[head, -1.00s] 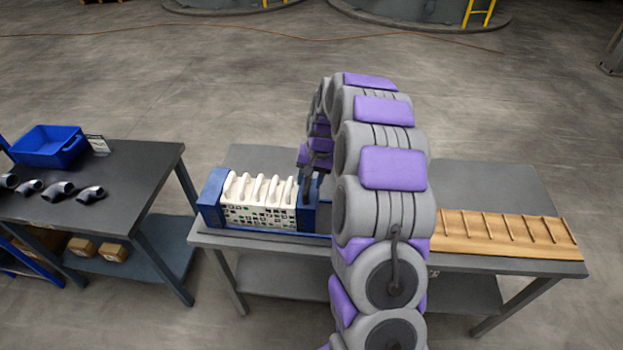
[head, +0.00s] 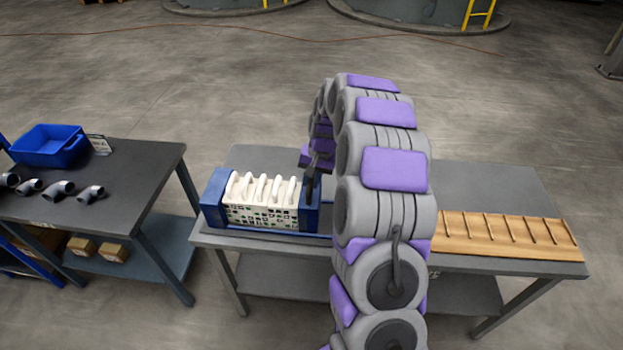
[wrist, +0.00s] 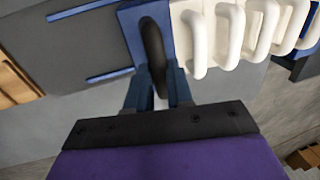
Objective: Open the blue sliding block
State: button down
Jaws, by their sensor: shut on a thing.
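The blue sliding block (head: 310,214) stands at the right end of the row of white plates (head: 262,190) in the filter press. It appears pressed against or very near the last plate. In the wrist view the blue block (wrist: 129,20) carries a dark upright handle (wrist: 153,50). My gripper (wrist: 157,85) is shut on this handle. The gripper also shows in the head view (head: 313,172), partly hidden by my arm. A fixed blue end block (head: 216,197) closes the left end. The blue rails (wrist: 95,10) run away from the sliding block and look bare there.
The press stands on a grey table (head: 480,180). A wooden slotted rack (head: 505,234) lies at the table's right. Another table (head: 130,165) at the left holds a blue bin (head: 48,146) and several grey pipe elbows (head: 58,189). My arm hides the table's middle.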

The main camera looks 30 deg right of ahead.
jog(key=shift+s, duration=0.1)
jog(key=s+d+p, duration=0.2)
jog(key=s+d, duration=0.3)
jog(key=d, duration=0.3)
jog(key=shift+s+d+p, duration=0.15)
jog(key=shift+s+p, duration=0.15)
jog(key=shift+s, duration=0.05)
jog(key=shift+f, duration=0.1)
jog(key=c, duration=1)
grip_release()
jog(key=shift+a, duration=0.25)
jog(key=shift+d, duration=0.1)
jog(key=d+r, duration=0.1)
jog(key=r, duration=0.4)
jog(key=s+d+r+p, duration=0.1)
jog(key=r, duration=0.5)
jog(key=d+r+p, duration=0.1)
jog(key=r, duration=0.5)
jog(key=shift+s, duration=0.35)
jog(key=shift+a, duration=0.1)
